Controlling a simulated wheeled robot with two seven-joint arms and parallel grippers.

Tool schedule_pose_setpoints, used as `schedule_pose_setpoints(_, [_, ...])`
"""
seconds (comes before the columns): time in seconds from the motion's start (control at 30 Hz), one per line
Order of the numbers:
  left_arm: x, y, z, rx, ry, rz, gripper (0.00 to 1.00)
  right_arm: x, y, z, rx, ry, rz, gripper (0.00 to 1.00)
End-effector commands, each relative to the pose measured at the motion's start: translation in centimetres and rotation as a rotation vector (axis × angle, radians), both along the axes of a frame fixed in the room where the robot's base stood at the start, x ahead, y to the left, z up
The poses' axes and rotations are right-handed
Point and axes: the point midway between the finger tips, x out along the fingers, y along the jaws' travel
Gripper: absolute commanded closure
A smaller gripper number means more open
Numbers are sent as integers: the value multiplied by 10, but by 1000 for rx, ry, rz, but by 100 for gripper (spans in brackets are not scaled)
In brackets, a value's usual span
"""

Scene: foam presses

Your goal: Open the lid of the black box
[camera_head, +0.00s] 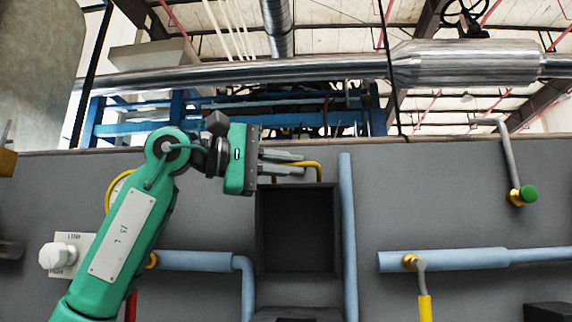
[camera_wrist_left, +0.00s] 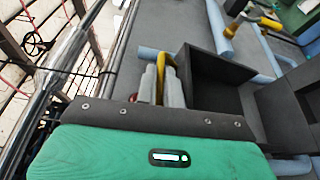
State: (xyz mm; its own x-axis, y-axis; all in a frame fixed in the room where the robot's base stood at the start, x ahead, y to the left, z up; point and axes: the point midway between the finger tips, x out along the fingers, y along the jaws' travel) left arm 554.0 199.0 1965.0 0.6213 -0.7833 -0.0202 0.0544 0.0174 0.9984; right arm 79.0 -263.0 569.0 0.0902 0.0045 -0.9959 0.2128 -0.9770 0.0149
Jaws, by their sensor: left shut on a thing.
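The black box (camera_head: 297,230) is set at the grey wall, and its dark hollow inside shows in the head view. It also shows open in the left wrist view (camera_wrist_left: 212,78). A dark panel (camera_wrist_left: 287,108), which looks like its lid, stands beside the opening there; its edge may also show below the box in the head view (camera_head: 284,315). My left gripper (camera_head: 290,164) is at the box's upper edge, shut on a curved yellow handle (camera_head: 314,166). The handle shows between the fingers in the left wrist view (camera_wrist_left: 166,58). My right gripper is not in view.
A blue vertical pipe (camera_head: 347,235) runs close to the box's right side. Blue pipes (camera_head: 195,261) (camera_head: 450,259) lie to both sides. A white knob (camera_head: 55,257) is at left and a green-knobbed lever (camera_head: 526,194) at right.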

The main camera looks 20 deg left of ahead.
Motion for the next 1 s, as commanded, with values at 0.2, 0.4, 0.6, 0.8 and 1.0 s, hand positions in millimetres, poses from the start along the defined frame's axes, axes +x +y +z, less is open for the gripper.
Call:
schedule_pose_setpoints(0.2, [7,2,1,-8,34,1,100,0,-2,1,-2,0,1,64])
schedule_pose_setpoints(0.4, [8,2,1,-9,39,1,100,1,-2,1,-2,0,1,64])
schedule_pose_setpoints(0.6, [8,2,1,-9,37,1,87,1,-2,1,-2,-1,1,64])
schedule_pose_setpoints(0.8, [7,2,1,-9,36,0,82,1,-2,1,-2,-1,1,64])
schedule_pose_setpoints(1.0, [3,7,1,-10,34,1,82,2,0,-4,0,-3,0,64])
